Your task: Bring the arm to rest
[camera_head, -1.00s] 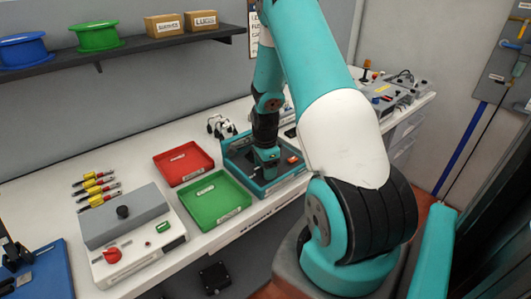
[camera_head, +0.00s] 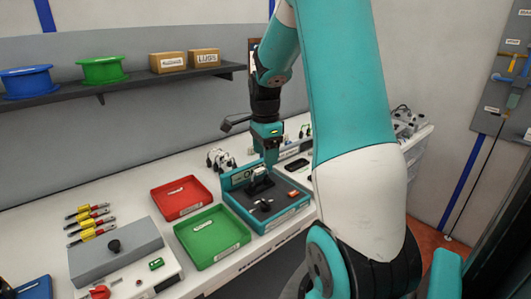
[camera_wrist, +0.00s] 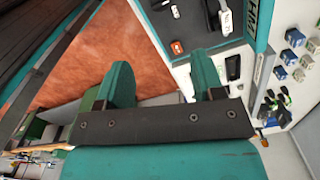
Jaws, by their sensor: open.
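My gripper (camera_head: 268,158) hangs from my teal arm above the back of the dark-topped teal station on the bench. In the wrist view its two teal fingers (camera_wrist: 163,82) stand wide apart with nothing between them. The teal station (camera_head: 236,207) carries small parts and an orange piece on its dark top; part of it also shows at the top of the wrist view (camera_wrist: 175,58). My upper arm hides part of the bench to the right.
A red tray (camera_head: 160,205) and a green tray (camera_head: 190,236) sit left of the station. A grey box unit (camera_head: 118,253) and several yellow-handled tools (camera_head: 90,212) are farther left. A shelf (camera_head: 130,86) with spools and boxes runs along the back wall.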

